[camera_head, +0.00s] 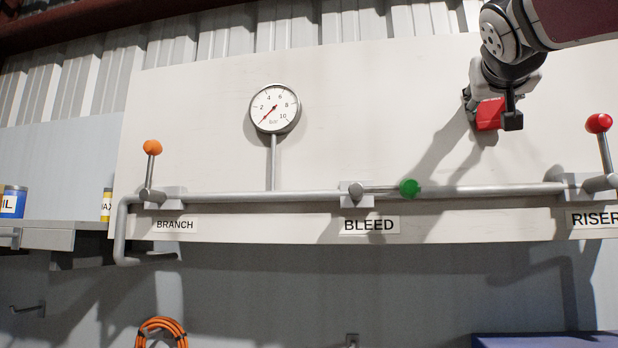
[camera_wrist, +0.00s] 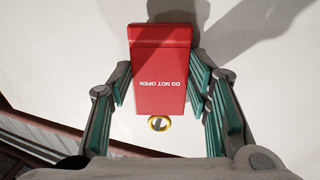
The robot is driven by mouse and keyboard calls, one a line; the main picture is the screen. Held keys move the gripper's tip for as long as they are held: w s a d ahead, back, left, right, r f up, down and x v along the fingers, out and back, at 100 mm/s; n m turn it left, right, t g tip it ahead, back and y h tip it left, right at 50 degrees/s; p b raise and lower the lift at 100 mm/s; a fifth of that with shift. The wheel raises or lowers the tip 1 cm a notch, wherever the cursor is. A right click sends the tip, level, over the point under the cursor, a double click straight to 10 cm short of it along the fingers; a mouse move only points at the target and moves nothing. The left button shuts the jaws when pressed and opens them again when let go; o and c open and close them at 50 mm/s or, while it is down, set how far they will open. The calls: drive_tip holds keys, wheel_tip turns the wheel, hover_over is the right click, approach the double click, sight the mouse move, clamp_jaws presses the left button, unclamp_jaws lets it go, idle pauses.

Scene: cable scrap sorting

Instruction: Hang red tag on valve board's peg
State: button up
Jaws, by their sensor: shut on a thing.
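My gripper (camera_head: 492,100) is in front of the white valve board (camera_head: 360,110), at its upper right. It is shut on the red tag (camera_head: 489,115). In the wrist view the fingers of my gripper (camera_wrist: 160,84) press the tag's two sides. There the red tag (camera_wrist: 160,65) shows "DO NOT OPEN" upside down. A brass ring (camera_wrist: 152,123) sits at the tag's lower end in that view, with something grey inside it; I cannot tell what. I cannot make out the peg in the head view.
A pipe with BRANCH, BLEED and RISER labels crosses the board. Its handles have orange (camera_head: 152,147), green (camera_head: 409,188) and red (camera_head: 599,123) knobs. A round gauge (camera_head: 275,108) stands above the pipe. Open board lies between gauge and gripper. A shelf (camera_head: 45,238) is at left.

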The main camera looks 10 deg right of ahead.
drive_tip(key=shift+w+f, duration=0.15)
drive_tip(key=shift+f, duration=0.05)
drive_tip(key=o, duration=1.3)
drive_tip(key=shift+a+r, duration=0.1)
